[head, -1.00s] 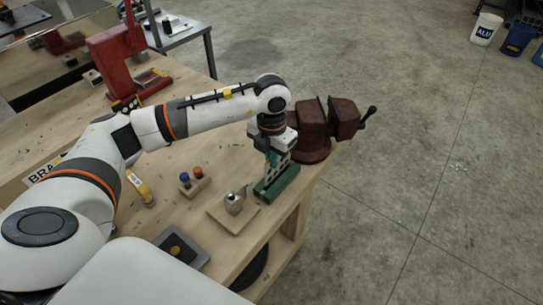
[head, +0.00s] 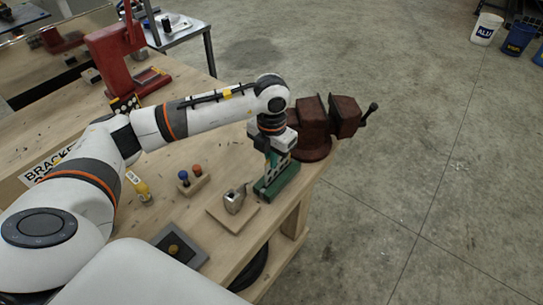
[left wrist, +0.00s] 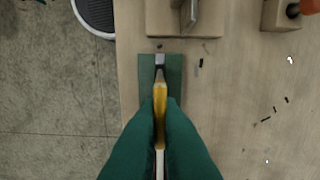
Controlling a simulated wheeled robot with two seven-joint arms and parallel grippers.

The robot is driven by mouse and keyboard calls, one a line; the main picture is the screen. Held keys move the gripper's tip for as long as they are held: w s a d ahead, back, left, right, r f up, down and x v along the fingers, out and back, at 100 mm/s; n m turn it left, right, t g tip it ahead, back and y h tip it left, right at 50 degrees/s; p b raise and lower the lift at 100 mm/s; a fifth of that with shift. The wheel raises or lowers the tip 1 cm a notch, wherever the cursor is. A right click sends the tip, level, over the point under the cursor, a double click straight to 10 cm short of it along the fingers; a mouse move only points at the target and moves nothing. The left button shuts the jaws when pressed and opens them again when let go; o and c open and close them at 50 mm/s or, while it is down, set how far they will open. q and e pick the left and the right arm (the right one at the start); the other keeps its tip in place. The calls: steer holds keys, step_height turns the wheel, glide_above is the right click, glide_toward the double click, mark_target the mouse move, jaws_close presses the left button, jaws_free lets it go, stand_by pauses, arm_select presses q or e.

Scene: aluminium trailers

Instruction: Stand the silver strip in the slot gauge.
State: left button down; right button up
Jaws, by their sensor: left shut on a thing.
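My right gripper is not in view.
A wooden board (head: 216,211) with a shiny metal piece (head: 235,199) stands close beside the gauge. A dark red vise (head: 314,128) is just behind. A peg block (head: 194,181), yellow bottle (head: 140,189) and grey tray (head: 180,246) are further left. The bench edge is near.

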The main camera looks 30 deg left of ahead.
arm_select(q)
steer(key=shift+f+b, duration=1.25)
steer(key=shift+f, duration=0.25)
steer(key=c, duration=1.5)
jaws_free()
steer(key=shift+r, duration=0.1)
step_height(320, 180, up, 12)
steer(key=shift+b, duration=1)
steer(key=shift+s, duration=0.1)
